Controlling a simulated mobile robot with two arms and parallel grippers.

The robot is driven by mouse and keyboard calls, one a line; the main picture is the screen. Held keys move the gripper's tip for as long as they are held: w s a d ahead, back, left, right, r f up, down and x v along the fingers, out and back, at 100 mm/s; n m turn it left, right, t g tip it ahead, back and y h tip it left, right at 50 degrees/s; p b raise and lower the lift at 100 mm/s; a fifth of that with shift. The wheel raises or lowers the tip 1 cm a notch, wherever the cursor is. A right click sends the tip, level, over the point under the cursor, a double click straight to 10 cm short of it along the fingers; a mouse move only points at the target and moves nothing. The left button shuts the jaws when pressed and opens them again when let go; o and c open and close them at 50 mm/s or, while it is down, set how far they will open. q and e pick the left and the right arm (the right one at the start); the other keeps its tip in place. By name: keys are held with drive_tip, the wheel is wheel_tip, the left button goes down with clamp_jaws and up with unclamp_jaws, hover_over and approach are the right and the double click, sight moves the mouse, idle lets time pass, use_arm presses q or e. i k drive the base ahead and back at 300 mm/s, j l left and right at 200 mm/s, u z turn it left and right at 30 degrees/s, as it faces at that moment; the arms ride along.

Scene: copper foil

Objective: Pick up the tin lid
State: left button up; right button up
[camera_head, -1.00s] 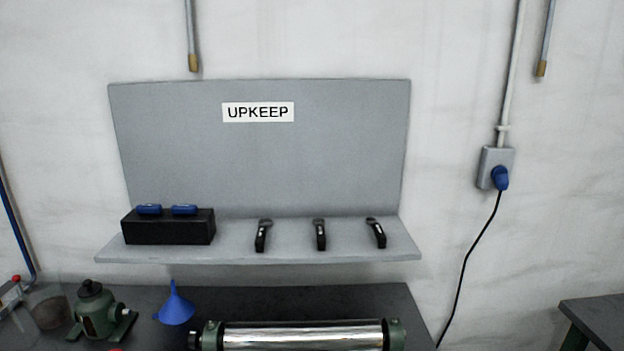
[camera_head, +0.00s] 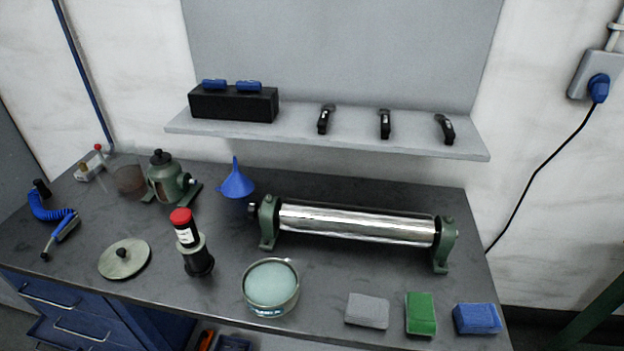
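The tin lid (camera_head: 125,259) is a round, flat, pale metal disc with a dark knob in its middle. It lies flat on the dark workbench (camera_head: 330,268) at the front left, apart from the things around it. An open round tin (camera_head: 271,309) with a pale green content stands to its right, near the bench's front edge. Neither of my grippers shows in the head view.
A black bottle with a red cap (camera_head: 181,216) stands just right of the lid. A blue coiled hose (camera_head: 45,207) lies left. A metal roller (camera_head: 357,223) is behind the tin. Grey, green and blue blocks (camera_head: 477,319) lie front right. A shelf (camera_head: 330,137) overhangs the back.

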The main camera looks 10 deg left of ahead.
sight(124, 259)
drive_tip(key=k+j+u, duration=0.1)
drive_tip(key=u, duration=1.45)
